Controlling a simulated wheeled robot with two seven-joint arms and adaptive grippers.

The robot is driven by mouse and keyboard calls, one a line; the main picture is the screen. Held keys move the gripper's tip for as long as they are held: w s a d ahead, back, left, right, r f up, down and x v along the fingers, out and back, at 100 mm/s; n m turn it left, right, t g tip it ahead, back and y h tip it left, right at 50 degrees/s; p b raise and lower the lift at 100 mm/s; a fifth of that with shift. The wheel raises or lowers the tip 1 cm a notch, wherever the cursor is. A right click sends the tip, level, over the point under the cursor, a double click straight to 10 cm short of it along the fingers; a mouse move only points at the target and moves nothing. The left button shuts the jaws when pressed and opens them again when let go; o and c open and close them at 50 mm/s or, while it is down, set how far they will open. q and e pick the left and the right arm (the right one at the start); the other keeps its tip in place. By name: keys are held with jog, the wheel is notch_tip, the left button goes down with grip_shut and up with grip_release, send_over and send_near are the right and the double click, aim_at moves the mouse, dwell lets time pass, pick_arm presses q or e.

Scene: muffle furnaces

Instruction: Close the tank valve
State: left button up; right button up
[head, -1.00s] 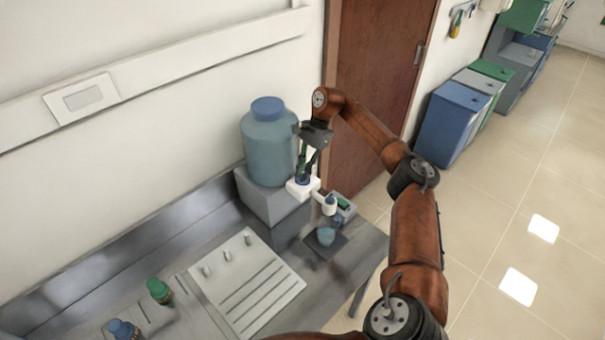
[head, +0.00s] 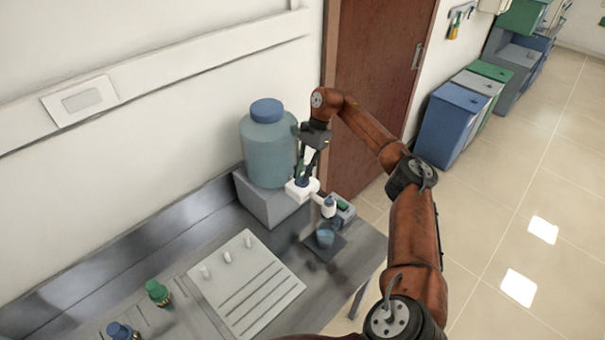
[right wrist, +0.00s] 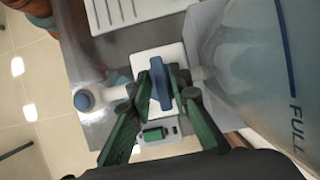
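The tank (head: 268,155) is a blue-grey translucent vessel with a blue lid, on a grey block at the back of the bench. Its valve (head: 298,190) has a white body and a blue handle, partly hidden in the head view by my right gripper (head: 310,168). In the right wrist view, the blue valve handle (right wrist: 161,85) stands between the green fingers of my right gripper (right wrist: 161,72). The fingertips lie close against both sides and look shut on it. The handle lies across the line of the pipe. My left gripper is not in view.
A white outlet nozzle (head: 328,207) sits above a blue beaker (head: 325,237) on a dark plate. A small grey device (head: 344,209) stands beside it. A white ribbed board (head: 250,290), a green-capped bottle (head: 157,293) and a blue-capped bottle (head: 120,331) are nearer.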

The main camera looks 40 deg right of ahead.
jog(key=v, duration=1.2)
jog(key=shift+d, duration=0.1)
